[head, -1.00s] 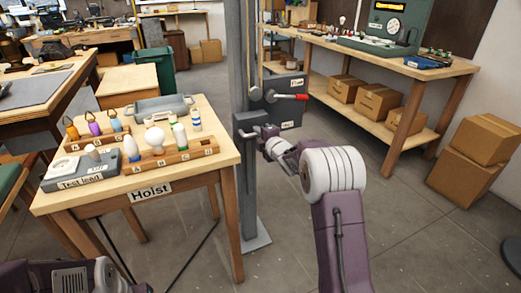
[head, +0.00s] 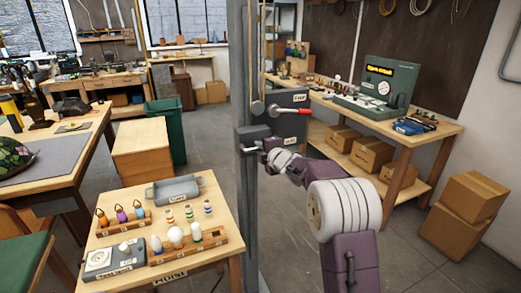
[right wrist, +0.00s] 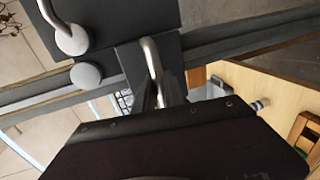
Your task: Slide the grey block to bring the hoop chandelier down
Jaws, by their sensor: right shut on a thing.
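The hoop chandelier is not seen in either view. My left gripper is out of view.
The Hoist table (head: 222,223) at lower left holds a grey tray (head: 173,190), bulbs in wooden racks and a tester box (head: 113,260). A bench (head: 345,108) with a green test unit (head: 380,88) and cardboard boxes (head: 466,212) stand at right.

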